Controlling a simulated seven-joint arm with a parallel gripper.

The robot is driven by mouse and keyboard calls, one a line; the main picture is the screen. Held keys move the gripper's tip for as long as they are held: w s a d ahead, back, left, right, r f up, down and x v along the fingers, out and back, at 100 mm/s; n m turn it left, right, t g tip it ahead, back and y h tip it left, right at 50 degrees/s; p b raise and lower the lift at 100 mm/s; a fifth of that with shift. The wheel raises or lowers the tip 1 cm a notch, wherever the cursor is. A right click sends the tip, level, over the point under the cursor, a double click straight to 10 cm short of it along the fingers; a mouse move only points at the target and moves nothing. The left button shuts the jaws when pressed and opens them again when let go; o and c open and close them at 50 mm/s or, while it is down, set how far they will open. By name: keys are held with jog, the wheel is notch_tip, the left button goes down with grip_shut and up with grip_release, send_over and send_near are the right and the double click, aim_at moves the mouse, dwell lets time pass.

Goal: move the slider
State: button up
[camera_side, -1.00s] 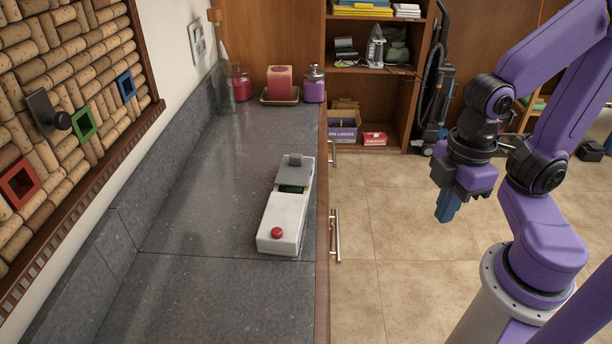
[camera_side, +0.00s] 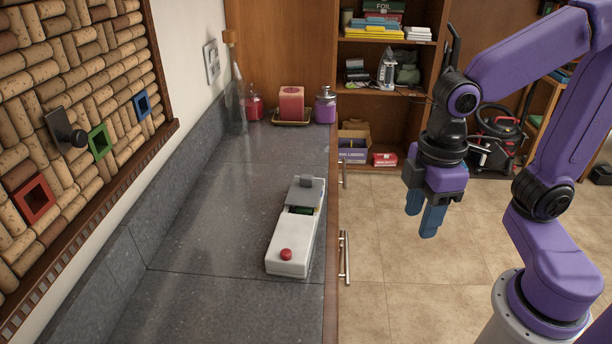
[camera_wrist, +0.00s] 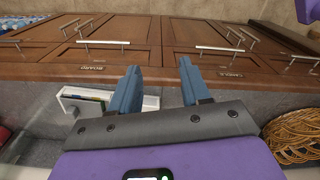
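A white box with a red button (camera_side: 286,254) lies on the grey counter near its right edge. The grey slider (camera_side: 306,188) with a raised knob sits at the box's far end, and a dark green opening shows just in front of it. My gripper (camera_side: 424,222) hangs over the floor, to the right of the counter and apart from the box. Its two blue fingers are spread and empty. In the wrist view, the gap between my fingertips (camera_wrist: 160,68) is clear, and the white box (camera_wrist: 72,97) shows to the left, partly hidden by a finger.
The grey counter (camera_side: 200,240) is mostly bare around the box. A red candle (camera_side: 291,102), a purple jar (camera_side: 326,105) and a red jar stand at its far end. Door handles (camera_side: 345,257) stick out along its right side. A wicker basket (camera_wrist: 293,136) shows in the wrist view.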

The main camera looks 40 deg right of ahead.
jog(key=w+a+r+m, duration=0.1)
jog(key=w+a+r, duration=0.15)
jog(key=w, duration=0.55)
jog(key=w+a+r+m, duration=0.1)
jog(key=w+r, duration=0.2)
jog(key=w, duration=0.5)
notch_tip(320, 180, up, 3)
jog(key=m, duration=0.2)
send_over(306, 177)
notch_tip(306, 177, down, 17)
jog(key=shift+d+f, duration=0.1)
jog(key=shift+d, duration=0.05)
grip_shut()
